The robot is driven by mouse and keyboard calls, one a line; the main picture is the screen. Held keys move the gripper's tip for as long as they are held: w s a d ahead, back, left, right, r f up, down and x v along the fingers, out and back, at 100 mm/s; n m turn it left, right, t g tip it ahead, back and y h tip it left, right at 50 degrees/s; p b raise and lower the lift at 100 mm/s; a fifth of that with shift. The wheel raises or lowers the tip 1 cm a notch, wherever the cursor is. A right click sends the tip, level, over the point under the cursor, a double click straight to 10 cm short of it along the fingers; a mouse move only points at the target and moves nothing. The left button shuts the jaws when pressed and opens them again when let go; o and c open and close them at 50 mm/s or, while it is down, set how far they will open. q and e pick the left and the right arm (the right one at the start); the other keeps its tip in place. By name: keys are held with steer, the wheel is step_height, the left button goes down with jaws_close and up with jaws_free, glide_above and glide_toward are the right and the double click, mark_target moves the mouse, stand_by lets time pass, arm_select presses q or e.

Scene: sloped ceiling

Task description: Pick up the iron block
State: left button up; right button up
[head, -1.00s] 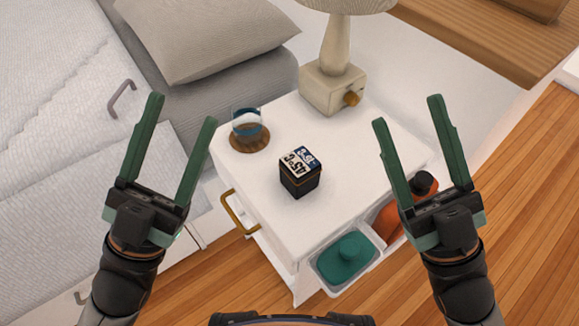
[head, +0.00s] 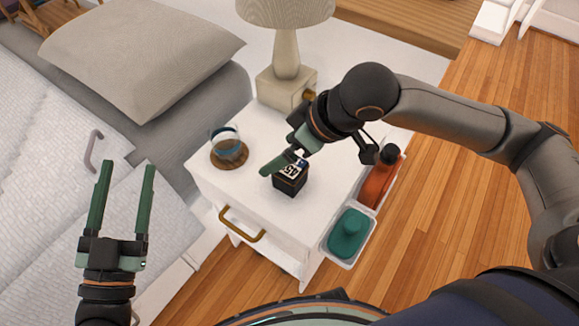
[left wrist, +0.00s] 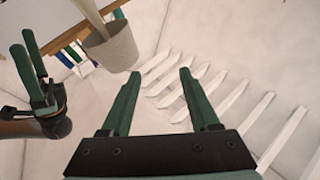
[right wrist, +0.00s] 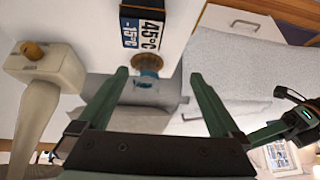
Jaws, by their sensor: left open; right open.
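The iron block (head: 291,179) is a small dark cube with a white and blue label on top. It stands on the white nightstand (head: 240,193), and its label shows in the right wrist view (right wrist: 142,30). My right gripper (head: 268,168) is open above the block's far left edge in the head view, partly covering it. It does not hold the block; whether it touches is hidden. In the right wrist view the open fingers (right wrist: 157,75) lie below the block. My left gripper (head: 128,166) is open and empty, left of the nightstand.
A glass (head: 225,139) stands on a wooden coaster left of the block. A lamp (head: 284,62) stands behind. The bed (head: 60,120) lies to the left.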

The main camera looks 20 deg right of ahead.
mark_target(294, 165)
steer(key=d+f, duration=0.1)
steer(key=d+f+h+b, duration=0.1)
steer(key=d+f+g+h+b, duration=0.1)
steer(key=f, duration=0.1)
steer(key=shift+w+f+m, duration=0.1)
steer(key=shift+w+m, duration=0.2)
steer(key=shift+w, duration=0.05)
steer(key=b+x, duration=0.1)
steer(key=x, duration=0.1)
steer(key=shift+w+f, duration=0.1)
steer(key=shift+f, duration=0.15)
steer(key=shift+a+f, duration=0.1)
steer(key=b+x, duration=0.3)
steer(key=x, duration=0.1)
steer(key=shift+a+f, duration=0.1)
steer(key=shift+f, duration=0.1)
steer(key=shift+a+f, duration=0.1)
steer(key=shift+f, duration=0.2)
arm_select(q)
steer(key=s+d+r+m+t+h, duration=0.1)
steer(key=s+r+m+h, duration=0.4)
steer(key=s+r+h, duration=0.1)
steer(key=shift+s+d+r+t+h, duration=0.15)
steer(key=shift+d+r+t+h, duration=0.2)
steer(key=shift+r+h, duration=0.5)
steer(key=shift+a+f, duration=0.1)
steer(key=shift+f, duration=0.05)
arm_select(e)
steer(key=shift+c, duration=0.2)
